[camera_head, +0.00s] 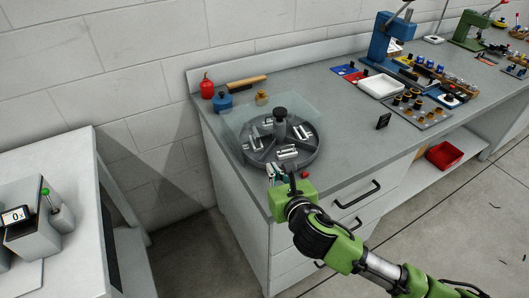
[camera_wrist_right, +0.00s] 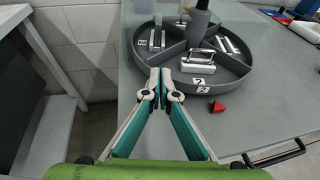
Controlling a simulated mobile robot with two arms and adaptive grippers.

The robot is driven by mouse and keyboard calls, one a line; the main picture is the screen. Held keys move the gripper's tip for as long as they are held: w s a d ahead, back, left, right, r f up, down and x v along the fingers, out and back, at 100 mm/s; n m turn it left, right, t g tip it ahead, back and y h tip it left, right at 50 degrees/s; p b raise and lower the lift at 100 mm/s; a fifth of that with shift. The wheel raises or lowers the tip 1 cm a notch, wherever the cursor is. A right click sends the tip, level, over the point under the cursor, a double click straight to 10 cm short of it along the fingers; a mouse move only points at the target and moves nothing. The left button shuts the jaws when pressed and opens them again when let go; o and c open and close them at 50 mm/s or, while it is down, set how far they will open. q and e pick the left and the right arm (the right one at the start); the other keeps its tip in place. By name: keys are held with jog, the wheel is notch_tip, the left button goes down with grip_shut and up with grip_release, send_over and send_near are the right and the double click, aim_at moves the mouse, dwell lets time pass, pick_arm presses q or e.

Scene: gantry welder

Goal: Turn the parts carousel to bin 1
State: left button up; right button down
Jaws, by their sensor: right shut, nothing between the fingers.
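The parts carousel (camera_head: 313,154) is a round dark grey tray on the near left of the bench, divided into bins with metal parts. A dark knob (camera_head: 280,113) stands on its centre post. A red pointer (camera_wrist_right: 217,106) lies on the bench by the rim, also visible in the head view (camera_head: 305,174). My right gripper (camera_wrist_right: 160,74) is shut and empty, its tips at the carousel's near rim; contact is unclear. My left gripper is out of view.
A clear panel (camera_head: 240,117) stands behind the carousel. A red bottle (camera_head: 207,88), a blue container (camera_head: 222,102) and a wooden-handled brush (camera_head: 247,82) are at the back left. A blue press (camera_head: 388,42) and parts rack (camera_head: 420,107) stand right.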

aim_at(259, 147)
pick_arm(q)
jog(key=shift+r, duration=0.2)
pick_arm(e)
jog(key=x, duration=0.5)
jog(key=r+x, duration=0.1)
jog(key=x, duration=0.2)
jog(key=shift+w, duration=0.5)
pick_arm(q)
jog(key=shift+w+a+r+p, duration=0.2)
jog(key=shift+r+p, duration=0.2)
jog(key=shift+p, duration=0.2)
pick_arm(e)
jog(key=shift+w+a+m+h, duration=0.35)
jog(key=shift+a+m+h, duration=0.3)
jog(key=shift+h, duration=0.35)
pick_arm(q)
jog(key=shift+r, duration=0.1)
